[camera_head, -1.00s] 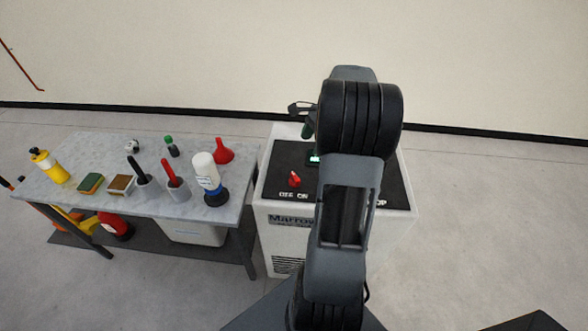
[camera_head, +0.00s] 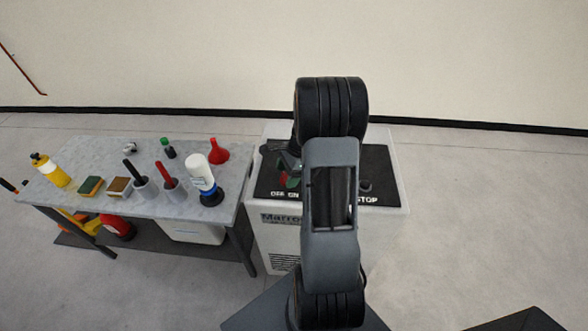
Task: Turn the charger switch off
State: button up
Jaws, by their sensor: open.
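The white charger (camera_head: 273,230) stands on the floor in the middle, with a black top panel (camera_head: 379,165) marked OFF ON and STOP. The red charger switch (camera_head: 283,180) is mostly hidden behind my gripper, just above the OFF ON label, so its setting cannot be read. My gripper (camera_head: 278,158) is small and dark in this view and is over the panel's left part, right at the switch. It is open. I cannot tell whether it touches the switch. My arm covers the middle of the panel.
A grey table (camera_head: 100,158) stands close to the charger's left side. A white bottle (camera_head: 201,173), a red funnel (camera_head: 218,151) and a yellow bottle (camera_head: 50,170) are among the things on it. The floor to the right is clear.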

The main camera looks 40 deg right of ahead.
jog(key=shift+s+d, duration=0.15)
jog(key=shift+d, duration=0.1)
jog(key=shift+c, duration=0.8)
jog(key=shift+a, duration=0.15)
jog(key=c, duration=0.8)
jog(key=shift+o, duration=0.2)
jog(key=shift+n, duration=0.3)
jog(key=n, duration=0.1)
jog(key=n+g, duration=0.1)
jog(key=n, duration=0.1)
jog(key=n+g, duration=0.1)
jog(key=shift+w+n, duration=0.25)
jog(key=shift+n, duration=0.15)
jog(key=n+g, duration=0.1)
jog(key=n, duration=0.2)
jog(key=n+g+h, duration=0.1)
jog(key=n, duration=0.2)
jog(key=shift+w+a, duration=0.1)
jog(key=shift+w, duration=0.05)
jog(key=shift+n, duration=0.4)
